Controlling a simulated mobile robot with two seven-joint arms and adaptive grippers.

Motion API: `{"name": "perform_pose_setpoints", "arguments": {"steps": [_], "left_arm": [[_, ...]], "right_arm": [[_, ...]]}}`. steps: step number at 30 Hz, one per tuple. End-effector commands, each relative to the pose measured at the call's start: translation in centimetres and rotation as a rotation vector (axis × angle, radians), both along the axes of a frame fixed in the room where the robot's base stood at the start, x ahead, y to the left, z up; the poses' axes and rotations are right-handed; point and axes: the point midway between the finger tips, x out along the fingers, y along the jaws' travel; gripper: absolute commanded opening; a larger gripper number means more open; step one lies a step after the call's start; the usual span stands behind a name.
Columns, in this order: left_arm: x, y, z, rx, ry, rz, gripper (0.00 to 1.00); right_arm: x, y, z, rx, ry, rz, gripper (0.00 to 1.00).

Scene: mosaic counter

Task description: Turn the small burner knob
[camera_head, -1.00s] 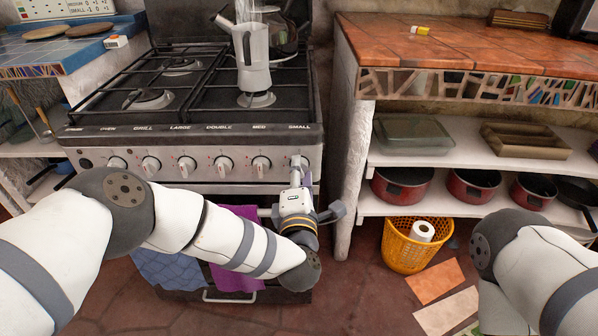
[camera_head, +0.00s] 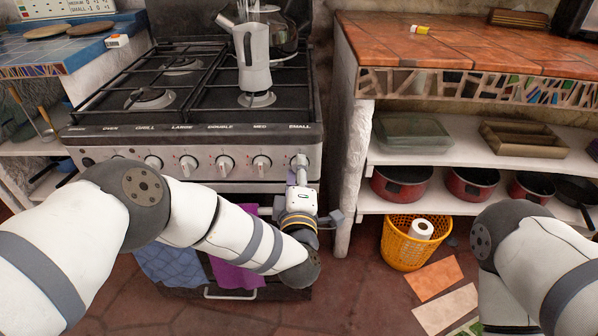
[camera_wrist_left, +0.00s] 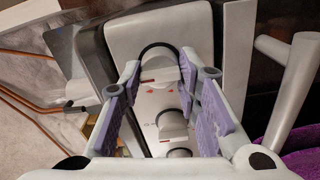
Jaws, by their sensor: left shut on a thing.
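The small burner knob (camera_head: 299,162) is the rightmost in the row on the stove's front panel, below the word SMALL. My left gripper (camera_head: 297,174) reaches up to it from below and in front, and is shut on it. In the left wrist view, the purple-padded fingers of my left gripper (camera_wrist_left: 159,70) stand on both sides of the pale small knob (camera_wrist_left: 160,62), with a dark ring at its base. How far the knob is turned cannot be told. My right arm shows at the lower right; its gripper is out of view.
The med knob (camera_head: 261,164) sits just left of the held one. The oven handle bar and a purple towel (camera_head: 236,277) are below. A moka pot (camera_head: 252,58) stands on the hob. A yellow basket (camera_head: 402,252) is on the floor at the right.

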Motion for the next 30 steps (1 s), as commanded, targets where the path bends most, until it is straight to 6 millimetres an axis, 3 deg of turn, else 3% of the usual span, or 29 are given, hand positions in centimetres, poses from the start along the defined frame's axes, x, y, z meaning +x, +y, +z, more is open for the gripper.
{"name": "perform_pose_setpoints", "arguments": {"steps": [7, 8, 10, 11, 21, 30], "left_arm": [[0.0, 0.1, -0.1, 0.001, 0.001, 0.002, 0.02], [0.0, 0.1, -0.1, 0.001, 0.001, 0.002, 0.32], [0.0, 0.1, 0.0, 0.001, 0.001, 0.002, 0.48], [0.0, 0.1, 0.0, 0.001, 0.001, 0.001, 0.50], [-0.7, 0.0, 0.0, 0.000, 0.001, 0.000, 0.50], [-8.3, 0.0, -0.1, -0.001, 0.004, -0.002, 0.50]], "right_arm": [[0.0, 0.0, 0.0, 0.000, 0.000, 0.000, 0.40], [0.0, 0.0, 0.0, 0.000, 0.000, 0.000, 0.40], [0.0, 0.0, 0.0, 0.000, 0.000, 0.000, 0.40], [0.0, 0.0, 0.0, 0.000, 0.000, 0.000, 0.40], [0.0, 0.0, 0.0, 0.000, 0.000, 0.000, 0.40], [0.0, 0.0, 0.0, 0.000, 0.000, 0.000, 0.40]]}}
